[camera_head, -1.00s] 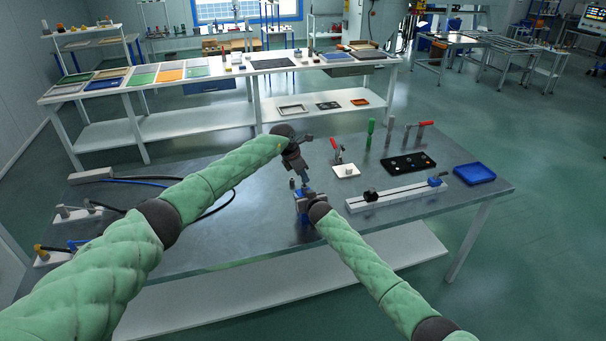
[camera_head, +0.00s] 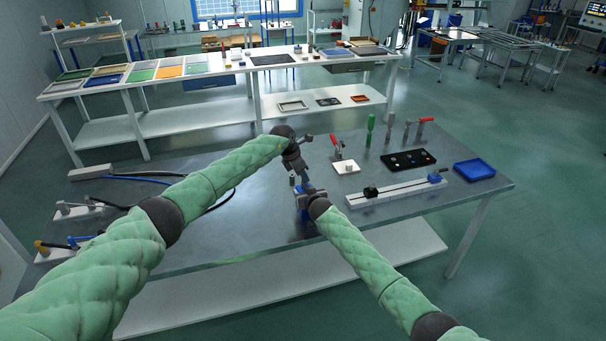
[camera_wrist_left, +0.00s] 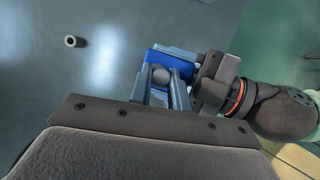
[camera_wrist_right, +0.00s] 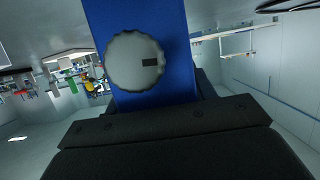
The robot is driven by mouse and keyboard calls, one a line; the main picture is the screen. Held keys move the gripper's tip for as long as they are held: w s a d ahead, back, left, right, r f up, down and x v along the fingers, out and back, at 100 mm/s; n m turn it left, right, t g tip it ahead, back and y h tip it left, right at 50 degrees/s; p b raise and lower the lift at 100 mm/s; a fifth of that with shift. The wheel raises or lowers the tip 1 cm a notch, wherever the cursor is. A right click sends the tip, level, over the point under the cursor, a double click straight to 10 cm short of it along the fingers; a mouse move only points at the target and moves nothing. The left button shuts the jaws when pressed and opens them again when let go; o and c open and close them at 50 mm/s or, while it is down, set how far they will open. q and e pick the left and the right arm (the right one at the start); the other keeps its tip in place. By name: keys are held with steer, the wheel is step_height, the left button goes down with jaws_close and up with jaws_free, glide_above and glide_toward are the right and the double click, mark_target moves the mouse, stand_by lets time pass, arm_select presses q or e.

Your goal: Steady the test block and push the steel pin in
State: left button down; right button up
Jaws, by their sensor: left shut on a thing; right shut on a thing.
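The test block, blue with grey parts, stands on the bench's near middle; its blue side (camera_head: 304,213) shows in the head view. It also shows in the left wrist view (camera_wrist_left: 157,58) and fills the middle of the right wrist view (camera_wrist_right: 152,98), with a round ridged grey knob on its face. My right gripper (camera_head: 309,200) is shut on the block from the near right. My left gripper (camera_head: 305,187) points down just above it, shut on the steel pin (camera_wrist_left: 160,75), whose round grey end shows between the fingers. The pin's lower end and its hole are hidden.
A small hollow grey cylinder (camera_wrist_left: 73,41) stands on the bench close by. A white rail fixture (camera_head: 398,191), a black tray (camera_head: 408,160) and a blue tray (camera_head: 474,170) lie to the right. Cables (camera_head: 140,181) lie to the left. The front bench strip is clear.

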arm_select(q)
steer(key=shift+f, duration=0.2)
steer(key=c, duration=1.2)
jaws_free()
steer(key=shift+c, duration=0.2)
steer(key=shift+r, duration=0.1)
steer(key=v, duration=1.1)
steer(key=shift+r, duration=0.35)
steer(key=shift+a, duration=0.15)
arm_select(e)
steer(key=o, duration=1.5)
steer(key=shift+s, duration=0.1)
